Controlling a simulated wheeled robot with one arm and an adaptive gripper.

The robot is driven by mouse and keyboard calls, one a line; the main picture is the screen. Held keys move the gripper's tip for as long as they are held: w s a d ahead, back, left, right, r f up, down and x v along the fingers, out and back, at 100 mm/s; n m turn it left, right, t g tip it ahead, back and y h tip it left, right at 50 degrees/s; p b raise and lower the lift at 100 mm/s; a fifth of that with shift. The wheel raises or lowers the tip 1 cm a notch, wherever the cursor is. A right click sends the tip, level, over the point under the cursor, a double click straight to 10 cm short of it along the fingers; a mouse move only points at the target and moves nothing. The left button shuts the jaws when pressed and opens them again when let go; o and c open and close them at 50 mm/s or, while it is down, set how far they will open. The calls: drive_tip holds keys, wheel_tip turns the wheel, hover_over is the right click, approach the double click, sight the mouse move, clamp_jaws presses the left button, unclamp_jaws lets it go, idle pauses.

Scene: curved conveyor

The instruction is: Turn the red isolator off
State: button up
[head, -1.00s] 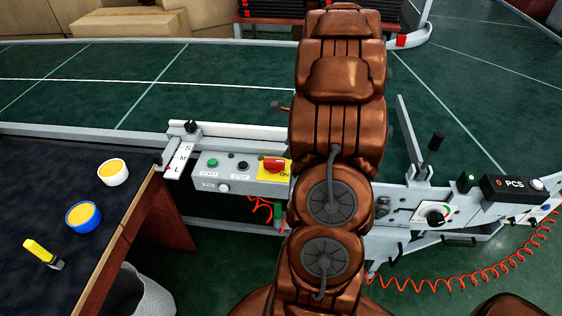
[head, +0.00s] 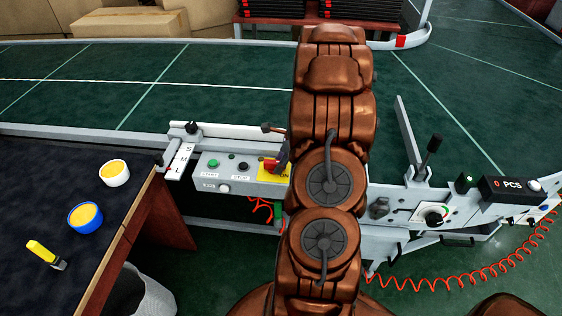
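The red isolator (head: 268,164) is a red handle on a yellow plate (head: 264,178) at the right end of the grey control box (head: 228,176). "ON" is printed on the plate. My brown arm hangs down the middle of the head view. The dark tip of my gripper (head: 282,154) is at the isolator and covers the right part of its handle. Contact cannot be made out. The fingers are too small and too hidden by the arm to show whether they are open. The handle's exact angle is partly hidden.
The box also holds a green START button (head: 213,163) and a black STOP button (head: 243,166). A dark table (head: 60,190) with two tape rolls and a yellow-handled item stands at left. The conveyor (head: 200,90) curves behind. A counter panel (head: 505,187) is at right.

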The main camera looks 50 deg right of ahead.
clamp_jaws()
idle(0.4)
drive_tip(key=n, duration=0.2)
drive_tip(key=n+g+y, duration=0.1)
drive_tip(key=shift+w+d+n, duration=0.35)
drive_tip(key=shift+n, duration=0.05)
drive_tip(key=n+b, duration=0.1)
drive_tip(key=n, duration=0.1)
drive_tip(key=n+g+b, duration=0.1)
drive_tip(key=n, duration=0.1)
drive_tip(key=shift+w+d+f+y, duration=0.15)
drive_tip(key=shift+w+y, duration=0.15)
drive_tip(key=shift+w, duration=0.1)
drive_tip(key=n+g+b, duration=0.1)
drive_tip(key=n, duration=0.2)
drive_tip(key=w+n+g+b, duration=0.1)
drive_tip(key=n+b, duration=0.1)
drive_tip(key=shift+n+g, duration=0.3)
drive_tip(key=shift+n, duration=0.1)
drive_tip(key=n, duration=0.1)
drive_tip(key=n+g+b, duration=0.1)
drive_tip(key=n, duration=0.2)
drive_tip(key=shift+w+a+b, duration=0.2)
drive_tip(key=shift+w+b, duration=0.1)
drive_tip(key=shift+b, duration=0.05)
drive_tip(key=shift+r+n+g, duration=0.2)
drive_tip(key=shift+n+g, duration=0.1)
